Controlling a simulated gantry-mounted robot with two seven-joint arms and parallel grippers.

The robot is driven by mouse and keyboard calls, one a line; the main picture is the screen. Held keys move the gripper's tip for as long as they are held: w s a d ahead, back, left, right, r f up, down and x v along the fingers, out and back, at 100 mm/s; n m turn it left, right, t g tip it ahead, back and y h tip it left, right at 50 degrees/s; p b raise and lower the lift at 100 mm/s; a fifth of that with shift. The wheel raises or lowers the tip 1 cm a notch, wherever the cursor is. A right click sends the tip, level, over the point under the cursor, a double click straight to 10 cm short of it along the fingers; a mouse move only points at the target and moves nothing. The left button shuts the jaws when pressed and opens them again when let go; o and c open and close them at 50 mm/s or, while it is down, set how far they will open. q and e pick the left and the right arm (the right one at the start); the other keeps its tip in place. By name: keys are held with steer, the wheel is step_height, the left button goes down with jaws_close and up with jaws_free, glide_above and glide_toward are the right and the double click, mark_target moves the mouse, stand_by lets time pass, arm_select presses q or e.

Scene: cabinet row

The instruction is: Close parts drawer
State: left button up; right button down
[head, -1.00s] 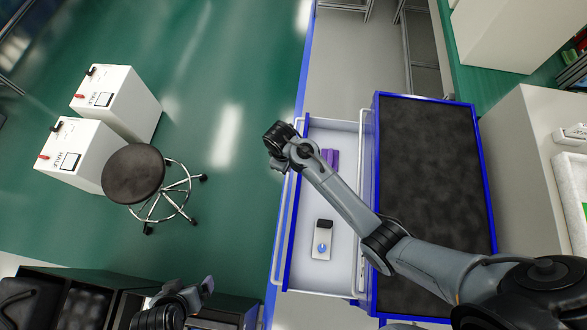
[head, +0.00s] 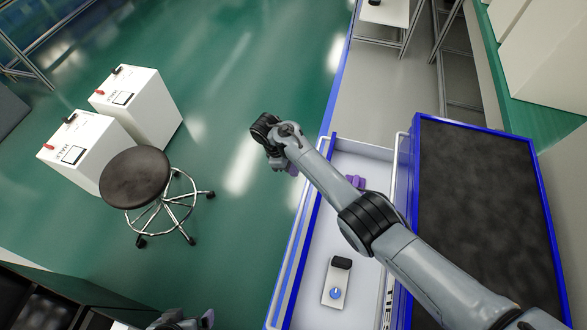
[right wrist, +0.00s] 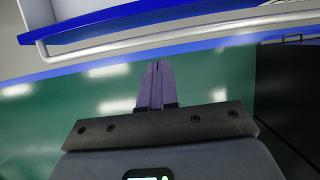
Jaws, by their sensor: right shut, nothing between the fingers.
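The parts drawer (head: 312,284) stands pulled out from the blue-edged cabinet (head: 480,210), its white inside showing. It holds a small white device (head: 334,292) with a black top and blue knob, and a purple item (head: 356,182) partly hidden by my arm. My right arm reaches across the drawer. My right gripper (head: 291,168) is past the drawer front, over the floor, with its fingers shut and empty. In the right wrist view its purple fingers (right wrist: 155,75) point towards the drawer's bar handle (right wrist: 180,36), apart from it. My left gripper (head: 207,318) barely shows at the bottom edge; its jaw state is unclear.
A round black stool (head: 148,178) and two white boxes (head: 138,105) stand on the green floor to the left. Dark furniture (head: 50,290) is at the lower left. The floor between stool and drawer front is clear.

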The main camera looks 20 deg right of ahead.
steer(key=x, duration=0.2)
steer(key=d+x, duration=0.1)
steer(key=x, duration=0.2)
steer(key=s+x, duration=0.1)
steer(key=x, duration=0.1)
steer(key=shift+s+d+b, duration=0.1)
steer(key=shift+d+b, duration=0.25)
arm_select(q)
steer(key=shift+f, duration=0.4)
arm_select(e)
steer(key=shift+s+d, duration=0.6)
steer(key=shift+d, duration=0.3)
arm_select(q)
steer(key=shift+r+p, duration=0.1)
steer(key=shift+p, duration=0.2)
